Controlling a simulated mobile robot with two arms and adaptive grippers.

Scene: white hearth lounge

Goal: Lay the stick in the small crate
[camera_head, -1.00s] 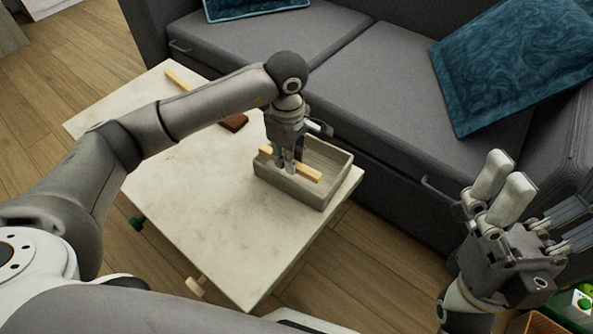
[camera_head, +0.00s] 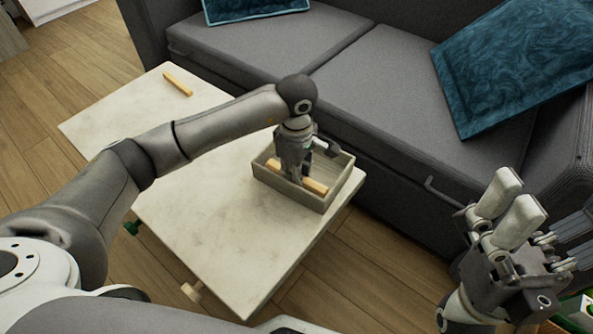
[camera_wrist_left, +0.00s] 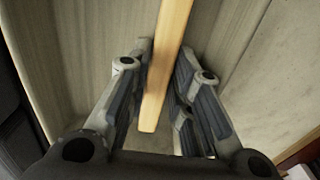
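The small crate (camera_head: 335,184) is a shallow, open grey wooden box near the table's right corner. The stick (camera_head: 314,187), a pale wooden bar, lies inside it, low between the walls. My left gripper (camera_head: 299,178) reaches down into the crate, over the middle of the stick. In the left wrist view the stick (camera_wrist_left: 168,60) runs between the two fingers, which stand apart with a narrow gap beside it. My fingers hide the stick's middle in the head view. My right gripper (camera_head: 510,207) is raised, empty and away from the table, with its fingers apart.
The pale stone-topped table (camera_head: 205,225) is mostly clear. Another wooden stick (camera_head: 178,84) lies at its far left end. A grey sofa (camera_head: 385,105) with teal cushions (camera_head: 520,60) stands close behind the table.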

